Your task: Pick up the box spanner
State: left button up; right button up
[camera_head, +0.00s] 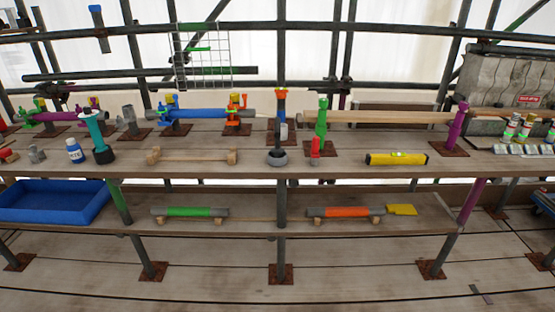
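No tool in the camera_head view can be identified for sure as the box spanner. A grey bar with a green sleeve (190,212) lies on supports on the lower shelf, left of the middle post. A similar grey bar with an orange sleeve (346,212) lies right of that post, with a flat yellow piece (402,210) at its right end. A teal upright tool (95,132) with a short crosspiece stands in a black base on the upper shelf. Neither of my grippers is in view.
A blue tray (52,203) sits at the lower shelf's left end. The upper shelf holds a blue-white bottle (74,152), a dark round pot (278,158), a small red bottle (315,148) and a yellow level (396,159). Scaffold posts and clamps stand around. The lower shelf's middle is fairly clear.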

aim_at(276, 151)
jog(key=z, duration=1.45)
jog(key=i, duration=2.4)
jog(key=u, duration=1.45)
jog(key=i, duration=0.65)
jog(key=u, duration=0.55)
